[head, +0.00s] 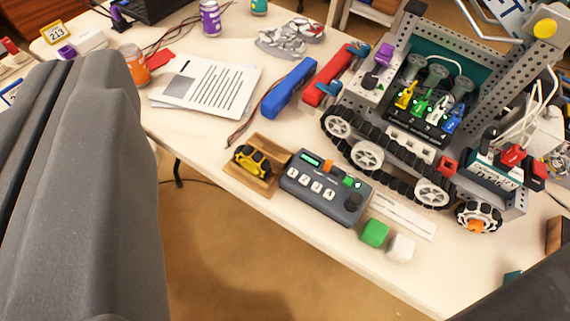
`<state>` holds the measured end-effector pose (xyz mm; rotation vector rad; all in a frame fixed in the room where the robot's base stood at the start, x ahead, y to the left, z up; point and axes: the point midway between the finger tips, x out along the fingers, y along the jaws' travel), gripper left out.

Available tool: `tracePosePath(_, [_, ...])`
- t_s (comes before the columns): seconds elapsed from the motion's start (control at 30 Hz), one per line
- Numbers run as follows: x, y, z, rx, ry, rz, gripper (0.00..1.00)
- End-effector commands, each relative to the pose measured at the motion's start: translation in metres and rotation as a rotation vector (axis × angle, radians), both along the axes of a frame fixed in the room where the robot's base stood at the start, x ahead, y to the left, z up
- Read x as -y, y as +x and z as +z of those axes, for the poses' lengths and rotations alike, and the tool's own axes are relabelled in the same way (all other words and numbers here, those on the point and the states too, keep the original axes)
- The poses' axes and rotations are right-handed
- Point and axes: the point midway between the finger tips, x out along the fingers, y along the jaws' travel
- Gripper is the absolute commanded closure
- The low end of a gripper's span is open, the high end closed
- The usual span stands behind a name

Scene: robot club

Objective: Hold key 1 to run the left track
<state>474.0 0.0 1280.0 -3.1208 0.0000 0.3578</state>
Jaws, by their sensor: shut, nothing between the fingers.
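A dark grey control box (325,187) lies near the table's front edge. It has a row of white numbered keys, a green display, small orange and green buttons and a black knob. Key 1 (292,173) is the leftmost white key and is uncovered. A tracked robot (400,160) stands behind and right of the box; its near black track (385,172) runs over pale wheels. Its far side is hidden. My gripper (60,76), large and grey at the left, is shut and empty. It is well left of the box and apart from it.
A yellow-and-black object on a wooden block (257,186) sits just left of the box. Papers (207,86), a blue bar (290,88) and a can (134,64) lie farther back.

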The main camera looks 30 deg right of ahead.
Motion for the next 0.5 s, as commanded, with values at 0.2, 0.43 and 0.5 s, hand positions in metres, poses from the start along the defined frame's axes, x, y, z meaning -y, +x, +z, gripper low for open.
tracePosePath(0.2, [0.004,0.009,-0.004,-0.013,-0.015,-0.002,1.00])
tracePosePath(0.43, [0.027,0.076,-0.054,-0.122,-0.143,-0.010,1.00])
tracePosePath(0.5, [0.044,0.101,-0.079,-0.172,-0.199,-0.005,1.00])
